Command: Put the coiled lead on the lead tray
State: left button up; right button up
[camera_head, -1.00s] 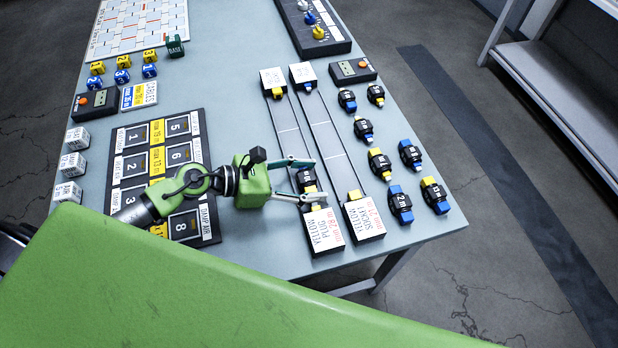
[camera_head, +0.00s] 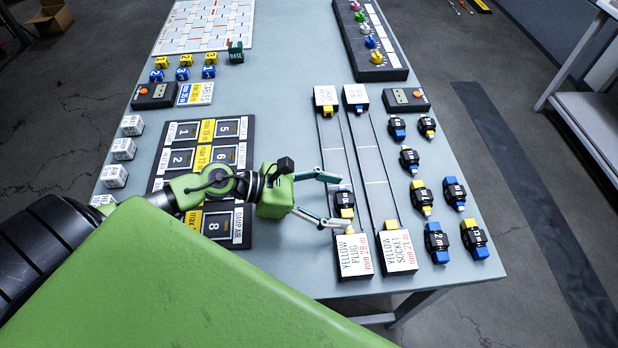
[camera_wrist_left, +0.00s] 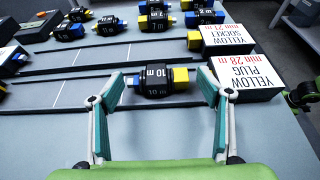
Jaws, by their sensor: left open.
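A coiled lead, a black block marked 10 m (camera_wrist_left: 155,78) with a blue end and a yellow end, lies between the fingers of my left gripper (camera_wrist_left: 158,80). In the head view this lead (camera_head: 344,199) is at the near end of the left grey lane (camera_head: 336,150), by the YELLOW PLUG block (camera_head: 354,256). My left gripper (camera_head: 338,201) is open, one finger at each end of the lead, with gaps showing in the wrist view. The neighbouring lane (camera_head: 376,165) ends at the YELLOW SOCKET block (camera_head: 398,249). No object labelled lead tray can be made out. My right gripper is out of view.
Several other coiled leads (camera_head: 437,240) stand right of the lanes. A numbered black panel (camera_head: 249,150) lies under my left arm. A control box (camera_head: 405,100) and a knob strip (camera_head: 365,40) are further back. The table's right edge is near the leads.

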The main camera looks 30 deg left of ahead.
pick_arm(q)
jog(key=v, duration=0.9)
jog(key=shift+b, duration=0.4)
